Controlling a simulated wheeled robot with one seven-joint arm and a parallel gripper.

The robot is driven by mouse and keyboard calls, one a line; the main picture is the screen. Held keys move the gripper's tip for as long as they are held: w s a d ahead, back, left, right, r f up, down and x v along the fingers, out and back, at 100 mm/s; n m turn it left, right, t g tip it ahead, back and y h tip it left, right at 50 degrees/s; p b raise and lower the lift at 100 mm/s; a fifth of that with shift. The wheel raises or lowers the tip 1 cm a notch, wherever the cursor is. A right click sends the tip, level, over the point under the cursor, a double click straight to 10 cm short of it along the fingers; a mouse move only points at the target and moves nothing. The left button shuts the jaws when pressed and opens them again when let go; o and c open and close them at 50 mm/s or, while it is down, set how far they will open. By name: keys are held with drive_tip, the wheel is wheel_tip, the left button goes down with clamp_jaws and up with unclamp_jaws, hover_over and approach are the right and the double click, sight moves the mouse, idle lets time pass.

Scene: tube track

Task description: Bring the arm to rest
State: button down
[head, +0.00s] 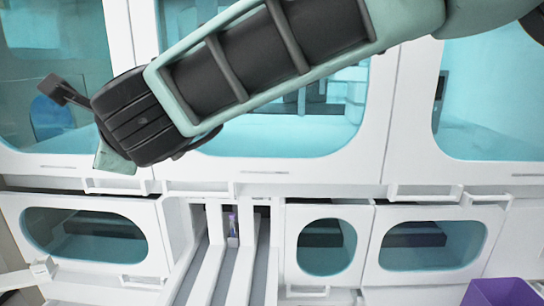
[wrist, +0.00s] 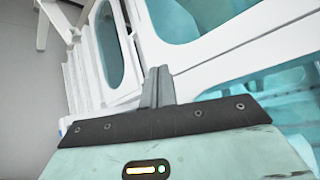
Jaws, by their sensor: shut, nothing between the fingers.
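My arm crosses the top of the head view from the upper right down to the left, raised in front of the white cabinet fronts. Its dark wrist end is at the left, with a small teal part of the hand showing below it. The fingers cannot be made out there. In the wrist view my gripper (wrist: 158,76) shows as two grey fingers pressed together, with nothing between them. White panel frames with blue-tinted windows lie beyond the fingertips.
A tube with a purple cap (head: 232,229) stands in the middle lane of the white track (head: 205,275). A purple bin (head: 500,292) is at the lower right. Large windowed cabinet panels (head: 290,170) stand behind my arm. Grey floor (wrist: 25,90) shows at the wrist view's left.

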drive_tip(key=s+d+f+n+g+h, duration=0.3)
drive_tip(key=s+d+f+n, duration=0.3)
drive_tip(key=d, duration=0.7)
drive_tip(key=s+d+f+n+g+h, duration=0.3)
drive_tip(key=s+d+f+n, duration=0.4)
drive_tip(key=d, duration=0.6)
drive_tip(key=s+d+f+n+g+h, duration=0.3)
drive_tip(key=s+d+f+n, duration=0.4)
drive_tip(key=d, duration=0.6)
drive_tip(key=shift+s+d+f+n+g+h, duration=0.25)
drive_tip(key=shift+d+f+n+g+h, duration=0.15)
drive_tip(key=shift+f+n+g, duration=0.55)
drive_tip(key=shift+a+r+n+t, duration=0.1)
drive_tip(key=shift+a+n+t, duration=0.05)
drive_tip(key=shift+n+t, duration=0.1)
